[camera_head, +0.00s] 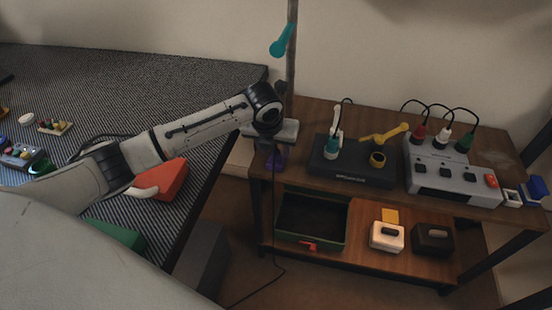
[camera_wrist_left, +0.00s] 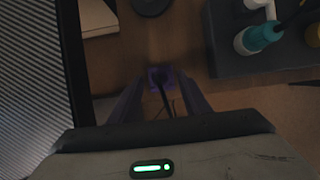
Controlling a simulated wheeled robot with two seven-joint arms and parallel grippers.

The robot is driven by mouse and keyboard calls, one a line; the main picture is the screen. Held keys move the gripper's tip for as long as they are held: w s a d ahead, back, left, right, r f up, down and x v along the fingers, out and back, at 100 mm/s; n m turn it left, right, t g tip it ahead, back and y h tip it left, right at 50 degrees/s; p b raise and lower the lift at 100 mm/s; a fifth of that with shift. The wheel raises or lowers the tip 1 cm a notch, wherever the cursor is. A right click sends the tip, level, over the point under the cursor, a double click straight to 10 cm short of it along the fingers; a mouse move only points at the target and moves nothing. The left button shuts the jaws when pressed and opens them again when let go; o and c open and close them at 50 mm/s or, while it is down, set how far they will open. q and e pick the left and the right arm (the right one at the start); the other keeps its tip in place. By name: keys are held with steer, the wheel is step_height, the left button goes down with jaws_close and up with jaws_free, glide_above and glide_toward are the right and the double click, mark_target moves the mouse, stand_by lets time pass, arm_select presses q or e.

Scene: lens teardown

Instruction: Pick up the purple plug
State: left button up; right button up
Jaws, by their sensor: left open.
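The purple plug (camera_wrist_left: 160,77) shows in the left wrist view at the upper middle, with a dark cable running from it. It sits by the edge of the wooden table (camera_wrist_left: 228,96). My left gripper (camera_wrist_left: 159,88) has its two purplish fingers apart, one on each side of the plug; I cannot tell whether they touch it. In the head view my left gripper (camera_head: 276,160) points down at the wooden table's left end. Purple shows there, but plug and fingers are hard to tell apart. My right gripper is not in view.
A dark block (camera_head: 345,172) with a teal plug (camera_head: 332,147) and a yellow part (camera_head: 378,157) stands right of the gripper. A grey box (camera_head: 450,182) with several cabled plugs stands farther right. A pole (camera_head: 291,60) rises behind. A green-edged tray (camera_head: 311,247) sits on the lower shelf.

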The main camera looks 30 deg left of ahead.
arm_select(q)
steer(key=shift+w+f, duration=0.2)
steer(key=shift+f, duration=0.25)
jaws_close()
steer(key=shift+r, duration=0.15)
